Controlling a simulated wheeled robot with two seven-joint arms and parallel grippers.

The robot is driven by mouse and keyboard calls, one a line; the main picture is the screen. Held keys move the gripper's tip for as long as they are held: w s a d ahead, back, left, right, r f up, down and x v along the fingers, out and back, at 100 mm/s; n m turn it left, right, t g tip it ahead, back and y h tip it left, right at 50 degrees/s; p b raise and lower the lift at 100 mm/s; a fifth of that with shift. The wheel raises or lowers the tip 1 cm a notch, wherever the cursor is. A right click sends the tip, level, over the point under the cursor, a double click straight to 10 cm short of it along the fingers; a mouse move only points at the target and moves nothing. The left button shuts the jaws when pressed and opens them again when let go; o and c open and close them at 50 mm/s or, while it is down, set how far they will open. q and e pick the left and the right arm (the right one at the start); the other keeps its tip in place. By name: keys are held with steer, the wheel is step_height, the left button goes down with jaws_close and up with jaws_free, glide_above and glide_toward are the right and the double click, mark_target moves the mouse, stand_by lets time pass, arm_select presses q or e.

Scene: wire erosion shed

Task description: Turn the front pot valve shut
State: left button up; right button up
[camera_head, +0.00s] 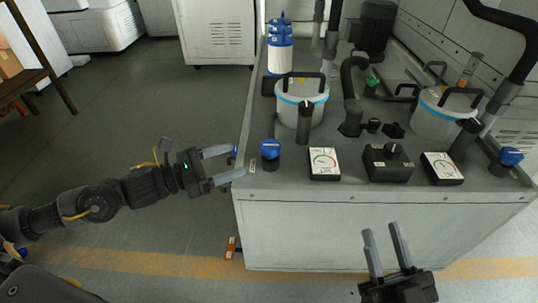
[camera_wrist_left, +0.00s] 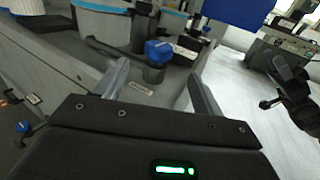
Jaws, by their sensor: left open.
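Two blue-handled valves stand on the bench top. The left one (camera_head: 270,150) is in front of the left white pot (camera_head: 302,105), and the right one (camera_head: 510,156) is near the right pot (camera_head: 436,118). I cannot tell for certain which is the front pot valve. My left gripper (camera_head: 236,163) is open and empty at the bench's left edge, short of the left blue valve. In the left wrist view this valve (camera_wrist_left: 158,50) shows beyond and between the open fingers. My right gripper (camera_head: 386,246) is open and empty in front of the bench.
Gauges (camera_head: 324,163) (camera_head: 441,168) and a black knob box (camera_head: 388,163) line the bench's front. A black-topped post (camera_head: 305,122) stands behind the left valve. A blue-and-white filter (camera_head: 280,53) is behind the left pot.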

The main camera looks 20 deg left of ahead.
mark_target(269, 145)
arm_select(q)
steer(key=x, duration=1)
steer(key=shift+w+d, duration=0.2)
steer(key=shift+w, duration=0.1)
